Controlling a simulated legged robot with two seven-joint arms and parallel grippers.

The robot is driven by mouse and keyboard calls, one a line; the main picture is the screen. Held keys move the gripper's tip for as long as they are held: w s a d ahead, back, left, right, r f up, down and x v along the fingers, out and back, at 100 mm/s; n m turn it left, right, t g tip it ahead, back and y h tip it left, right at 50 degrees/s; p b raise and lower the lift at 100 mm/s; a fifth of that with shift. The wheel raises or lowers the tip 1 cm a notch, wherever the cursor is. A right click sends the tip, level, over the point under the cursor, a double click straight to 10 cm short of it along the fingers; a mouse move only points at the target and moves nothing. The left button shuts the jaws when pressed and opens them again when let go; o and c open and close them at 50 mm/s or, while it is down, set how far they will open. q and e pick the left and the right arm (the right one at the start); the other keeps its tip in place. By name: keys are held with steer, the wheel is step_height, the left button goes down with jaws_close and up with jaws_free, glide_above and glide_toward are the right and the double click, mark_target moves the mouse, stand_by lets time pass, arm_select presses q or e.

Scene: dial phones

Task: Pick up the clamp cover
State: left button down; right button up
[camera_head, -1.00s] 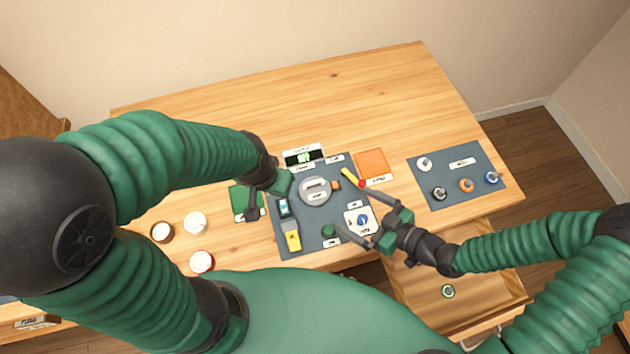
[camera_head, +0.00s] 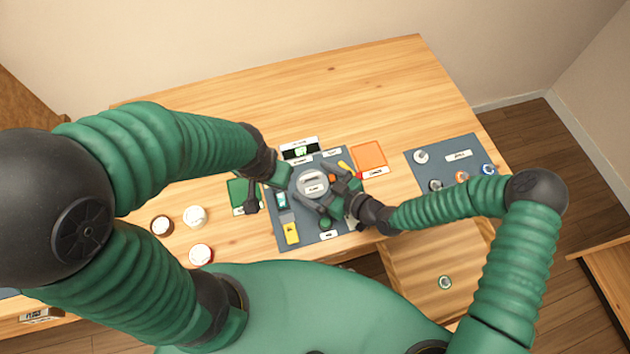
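A round grey disc-shaped part (camera_head: 311,183) with a pale raised bar and a small label sits on the dark mat (camera_head: 300,239). It looks like the clamp cover, but the label is too small to read. My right gripper (camera_head: 322,194) is open over the mat, its fingers spread at the right and lower side of the round part. I cannot tell whether they touch it. My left gripper (camera_head: 267,192) is at the mat's left edge, left of the round part, and its fingers look apart and empty.
A second mat (camera_head: 450,147) at right holds several small parts. Round containers (camera_head: 195,216) stand at left. An open drawer (camera_head: 420,270) is below. The table's back is clear.

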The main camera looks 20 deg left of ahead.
steer(key=shift+a, duration=0.5)
steer(key=c, duration=0.9)
steer(key=shift+c, duration=1.4)
steer(key=shift+d, duration=0.25)
steer(key=shift+c, duration=0.2)
